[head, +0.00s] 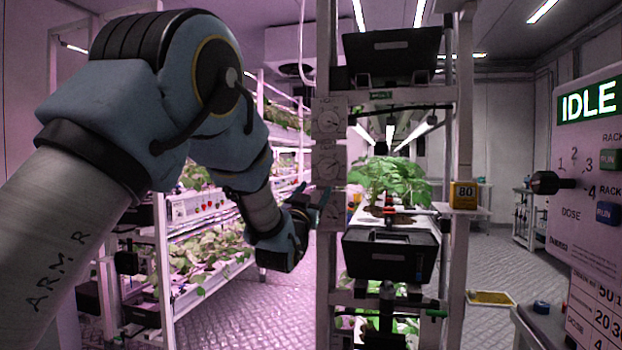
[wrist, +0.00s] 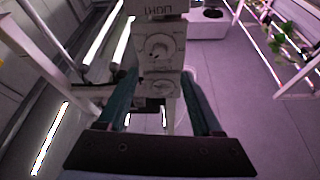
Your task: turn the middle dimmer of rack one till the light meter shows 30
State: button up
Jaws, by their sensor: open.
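Rack one's post carries a column of pale dimmer plates with round knobs. In the head view the top dimmer (head: 328,118) and the middle dimmer (head: 328,163) show clearly; a lower one is partly hidden by my gripper (head: 314,200). My gripper is open and empty, at the post's left side, below the middle dimmer. In the wrist view its two fingers (wrist: 157,78) stand apart with one dial (wrist: 160,87) between them and another dial (wrist: 158,47) beyond; I cannot tell which dimmers these are. The yellow light meter (head: 464,195) on the right post reads 80.
Leafy plants (head: 390,178) grow on the rack's shelf, above a black bin (head: 390,255). A control panel (head: 590,150) reading IDLE stands at the right. Another planted rack (head: 205,210) stands behind my arm. The floor (head: 490,255) right of the rack looks mostly clear.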

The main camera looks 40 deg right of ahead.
aim_at(326, 170)
jog(key=p+x, duration=0.3)
jog(key=x, duration=0.6)
jog(key=shift+r+p, duration=0.2)
jog(key=shift+p, duration=0.1)
jog(key=shift+w+d+r, duration=0.15)
jog(key=shift+w+d, duration=0.2)
jog(key=shift+d, duration=0.3)
grip_shut()
